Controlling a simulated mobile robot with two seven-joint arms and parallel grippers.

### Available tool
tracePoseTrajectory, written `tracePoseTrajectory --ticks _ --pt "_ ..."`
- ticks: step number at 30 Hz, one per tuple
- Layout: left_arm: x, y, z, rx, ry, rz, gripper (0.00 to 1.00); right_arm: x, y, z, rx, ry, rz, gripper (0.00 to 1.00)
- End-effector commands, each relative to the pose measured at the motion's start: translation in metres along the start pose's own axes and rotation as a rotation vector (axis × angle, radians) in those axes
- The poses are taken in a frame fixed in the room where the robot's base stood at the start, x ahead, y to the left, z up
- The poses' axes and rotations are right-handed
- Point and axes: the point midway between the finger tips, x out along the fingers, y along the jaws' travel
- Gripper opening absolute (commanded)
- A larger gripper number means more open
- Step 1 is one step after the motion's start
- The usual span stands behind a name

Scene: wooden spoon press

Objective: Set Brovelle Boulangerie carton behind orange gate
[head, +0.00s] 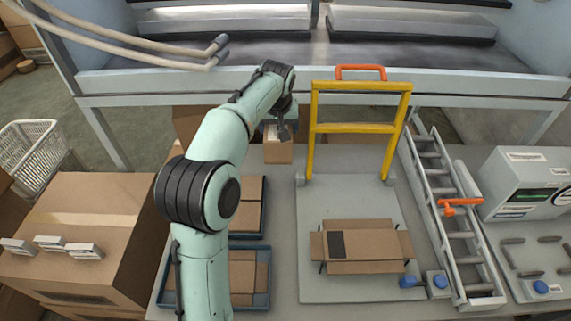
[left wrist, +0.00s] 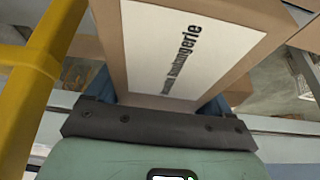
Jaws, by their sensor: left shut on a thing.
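The Brovelle Boulangerie carton (head: 278,153) is a small brown box with a white label. In the left wrist view the carton (left wrist: 228,92) fills the top middle, and "Boulangerie" is readable on its label. My left gripper (head: 284,131) is shut on it, left of the gate's left post in the head view. The gate (head: 358,128) is a yellow-orange upright frame with a crossbar and a red-orange top handle (head: 361,68). Its post (left wrist: 30,95) shows close at the left edge of the left wrist view. My right gripper is not in view.
A grey board (head: 312,215) in front of the gate bears an opened flat carton (head: 361,247). A grey ladder-like rail (head: 452,215) and a white device (head: 522,184) stand at right. Blue trays (head: 262,300) of cardboard lie at left. A light beam (head: 470,84) runs behind.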

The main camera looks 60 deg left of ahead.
Motion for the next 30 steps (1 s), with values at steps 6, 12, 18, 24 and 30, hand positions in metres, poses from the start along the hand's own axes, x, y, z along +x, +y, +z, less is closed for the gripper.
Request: tracePoseTrajectory --ticks 6,12,18,24,30 --pt "0.056 0.0 0.023 -0.001 0.0 -0.001 0.39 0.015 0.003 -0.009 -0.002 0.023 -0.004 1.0" --pt "0.081 0.0 0.033 -0.001 0.002 0.0 0.39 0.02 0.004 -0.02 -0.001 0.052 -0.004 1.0" --pt "0.094 -0.001 0.039 -0.001 0.002 0.0 0.39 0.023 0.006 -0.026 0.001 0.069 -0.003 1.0" --pt "0.122 0.0 0.051 -0.001 0.001 -0.001 0.39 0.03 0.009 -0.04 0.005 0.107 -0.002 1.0" --pt "0.123 0.0 0.051 -0.002 0.004 0.001 0.39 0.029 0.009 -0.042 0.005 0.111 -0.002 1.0"
